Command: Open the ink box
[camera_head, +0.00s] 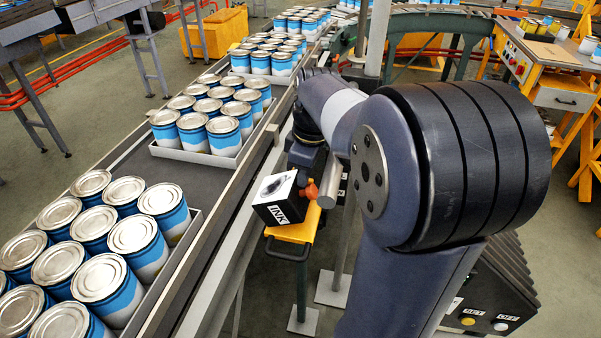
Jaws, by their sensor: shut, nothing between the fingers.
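The ink box (282,210) is a small box with a black front lettered INK. It sits on a yellow bracket (293,231) beside the conveyor. Its upper face looks white with a dark rounded patch; I cannot tell whether this is a closed lid or the inside. My gripper (304,178) is shut and empty, just behind and to the right of the box, pointing down. Its fingertips are small and partly hidden, so contact with the box is unclear. A small orange-red rounded part (311,190) shows at the box's right side.
The conveyor (118,168) on the left carries trays of blue and white cans (208,115). Its metal side rail runs close by the bracket. A control box with buttons (486,316) stands at lower right. A yellow workbench (555,60) stands at upper right.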

